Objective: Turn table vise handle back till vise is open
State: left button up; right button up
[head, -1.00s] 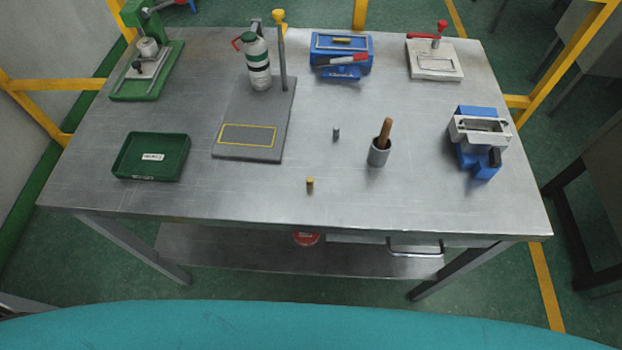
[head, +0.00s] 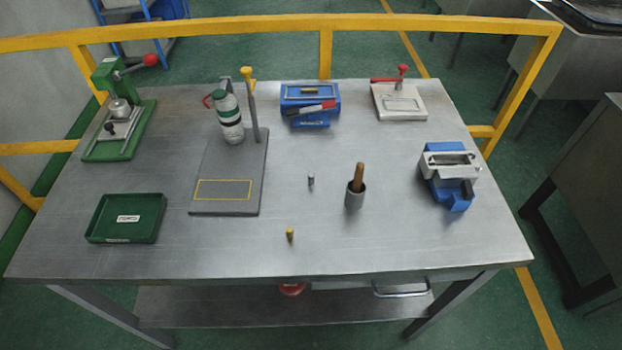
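The table vise (head: 447,178) stands at the right side of the metal table, with a blue body and pale grey jaws on top. A narrow dark gap shows between the jaws, though how far they are apart is hard to tell. A dark handle part (head: 467,189) shows at its front right; its details are too small to make out. Neither of my grippers is in the head view, and nothing touches the vise.
The metal table (head: 380,245) also bears a green press (head: 122,130), a green tray (head: 126,218), a bottle on a grey stand (head: 229,120), a blue device (head: 310,103), a white clamp plate (head: 400,102), and a cup with a wooden-handled tool (head: 355,197). Yellow rails (head: 326,55) run behind.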

aim_at(468, 193)
jog(key=z, duration=1.2)
